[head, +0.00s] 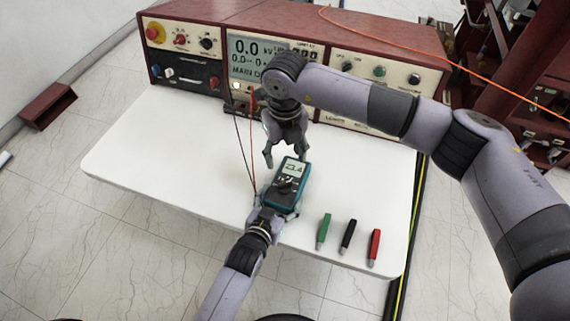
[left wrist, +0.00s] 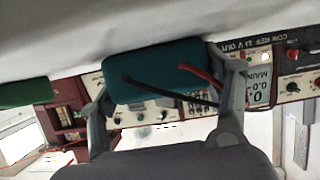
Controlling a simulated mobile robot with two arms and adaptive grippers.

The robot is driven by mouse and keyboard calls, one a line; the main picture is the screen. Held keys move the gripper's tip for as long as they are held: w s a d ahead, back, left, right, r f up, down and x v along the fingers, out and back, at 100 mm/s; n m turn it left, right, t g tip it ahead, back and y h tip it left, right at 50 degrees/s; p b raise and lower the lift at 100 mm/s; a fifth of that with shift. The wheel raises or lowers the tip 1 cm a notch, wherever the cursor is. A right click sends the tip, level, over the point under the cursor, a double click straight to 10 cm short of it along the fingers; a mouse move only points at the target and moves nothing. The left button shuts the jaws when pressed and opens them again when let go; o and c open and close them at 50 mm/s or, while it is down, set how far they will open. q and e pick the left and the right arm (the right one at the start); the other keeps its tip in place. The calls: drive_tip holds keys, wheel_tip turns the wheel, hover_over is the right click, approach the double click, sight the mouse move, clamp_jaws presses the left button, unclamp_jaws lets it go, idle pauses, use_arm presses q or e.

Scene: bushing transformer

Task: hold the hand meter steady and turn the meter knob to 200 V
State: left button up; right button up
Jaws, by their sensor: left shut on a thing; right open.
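The hand meter (head: 300,181) is a teal and black device with a lit display reading about 23.4. It stands at the table's near middle, and its dark knob (head: 287,187) is on its face below the display. My left gripper (head: 275,206) is shut on the meter's lower end. In the left wrist view the meter's teal body (left wrist: 160,70) sits between the two fingers, with a red and a black lead on it. My right gripper (head: 285,153) is open just above and behind the meter's display end, apart from the knob. The knob's setting is too small to read.
Green (head: 324,231), black (head: 348,237) and red (head: 374,247) clips lie on the white table (head: 150,185) right of the meter. A red console (head: 205,45) with a screen stands at the back. Thin leads run from it to the meter. The table's left side is clear.

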drive_tip(key=shift+r, duration=0.5)
use_arm(q)
drive_tip(key=o, duration=1.6)
drive_tip(key=shift+o, duration=0.2)
